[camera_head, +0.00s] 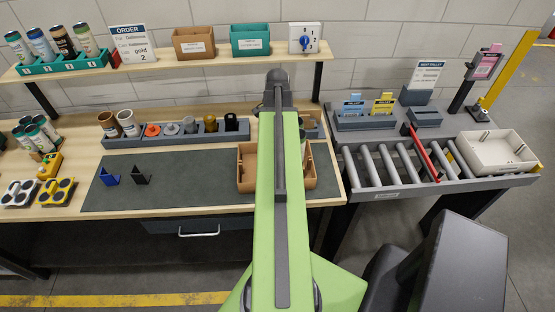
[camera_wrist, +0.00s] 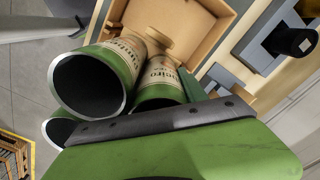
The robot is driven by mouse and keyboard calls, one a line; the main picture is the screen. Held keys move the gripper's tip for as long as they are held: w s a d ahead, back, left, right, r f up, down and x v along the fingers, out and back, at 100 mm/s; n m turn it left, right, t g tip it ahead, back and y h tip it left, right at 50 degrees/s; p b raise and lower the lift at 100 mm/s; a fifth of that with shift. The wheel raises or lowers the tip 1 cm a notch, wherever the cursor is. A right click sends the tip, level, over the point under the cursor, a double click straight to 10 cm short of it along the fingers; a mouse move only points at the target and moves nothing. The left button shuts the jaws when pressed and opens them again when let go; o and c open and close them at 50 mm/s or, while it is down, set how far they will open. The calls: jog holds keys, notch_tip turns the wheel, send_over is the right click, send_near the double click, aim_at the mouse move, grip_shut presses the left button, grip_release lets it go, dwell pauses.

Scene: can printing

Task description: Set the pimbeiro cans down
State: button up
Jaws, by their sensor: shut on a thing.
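The pimbeiro cans are green with cream label bands and part of the name readable. In the wrist view, one can (camera_wrist: 110,70) is closest, its dark open end facing me. A second can (camera_wrist: 160,88) is beside it, and a third can (camera_wrist: 57,129) shows partly at lower left. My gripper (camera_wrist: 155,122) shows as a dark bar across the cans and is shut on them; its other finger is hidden. The tan box (camera_wrist: 205,25) lies beyond the cans. In the head view my arm hides the gripper and part of the tan box (camera_head: 247,180).
A grey mat (camera_head: 200,190) with blue and black holders lies left of the box. A grey rack (camera_head: 190,138) of small parts stands behind it. A roller conveyor (camera_head: 385,165) with a white tray (camera_head: 495,150) is at right. Other cans (camera_head: 38,132) stand at left.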

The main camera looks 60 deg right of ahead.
jog(key=shift+f+b, duration=2.85)
jog(key=shift+f, duration=0.9)
jog(key=o, duration=1.4)
jog(key=shift+r, duration=0.1)
notch_tip(320, 180, up, 12)
jog(key=p, duration=1.2)
jog(key=shift+r+p, duration=0.2)
jog(key=shift+p, duration=0.1)
